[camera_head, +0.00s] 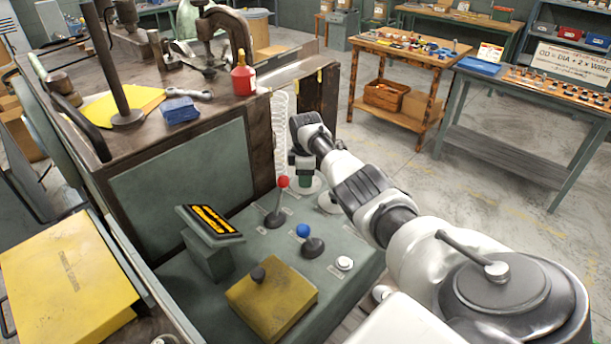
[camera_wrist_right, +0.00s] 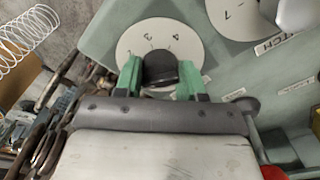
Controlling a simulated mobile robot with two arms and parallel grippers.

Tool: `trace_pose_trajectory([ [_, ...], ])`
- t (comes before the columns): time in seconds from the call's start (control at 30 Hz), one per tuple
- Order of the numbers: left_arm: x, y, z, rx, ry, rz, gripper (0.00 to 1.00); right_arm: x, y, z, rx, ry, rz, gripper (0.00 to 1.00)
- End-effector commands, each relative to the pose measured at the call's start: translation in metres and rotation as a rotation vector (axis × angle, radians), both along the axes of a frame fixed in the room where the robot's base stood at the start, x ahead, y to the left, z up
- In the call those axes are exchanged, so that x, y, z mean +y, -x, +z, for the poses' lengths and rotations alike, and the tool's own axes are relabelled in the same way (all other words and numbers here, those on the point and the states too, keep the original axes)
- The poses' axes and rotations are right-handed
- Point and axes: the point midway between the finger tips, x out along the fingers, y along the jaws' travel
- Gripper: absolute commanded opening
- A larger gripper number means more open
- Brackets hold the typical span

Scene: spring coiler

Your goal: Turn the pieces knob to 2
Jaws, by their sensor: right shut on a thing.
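A black knob (camera_wrist_right: 160,66) stands on a white round dial (camera_wrist_right: 140,36) in the right wrist view. Numerals, including a 3 and a 4, show on the dial beyond the knob. The knob's pointer and its exact setting cannot be made out. My right gripper (camera_wrist_right: 161,84) has its green fingers on either side of the knob and is shut on it. In the head view my right gripper (camera_head: 303,176) reaches down to the dial at the panel's far edge, and the arm hides part of it. My left gripper is not in view.
A second white dial (camera_wrist_right: 237,14) lies beside the first. On the green panel stand a red-tipped lever (camera_head: 278,205), a blue-tipped lever (camera_head: 308,238), a white button (camera_head: 344,263), a yellow box (camera_head: 272,299) and a display (camera_head: 209,221). A wire coil (camera_head: 280,125) hangs behind.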

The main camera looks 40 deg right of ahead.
Motion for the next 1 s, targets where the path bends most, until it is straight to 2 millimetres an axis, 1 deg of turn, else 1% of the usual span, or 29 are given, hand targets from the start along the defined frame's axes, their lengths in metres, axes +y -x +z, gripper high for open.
trace_pose_trajectory([
  [0.7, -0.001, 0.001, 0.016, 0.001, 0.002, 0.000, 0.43, 0.000, 0.000, 0.001, -0.001, 0.000, -0.547, 0.16],
  [1.0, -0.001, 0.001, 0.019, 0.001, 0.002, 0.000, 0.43, 0.000, -0.001, 0.001, -0.002, 0.000, -0.683, 0.16],
])
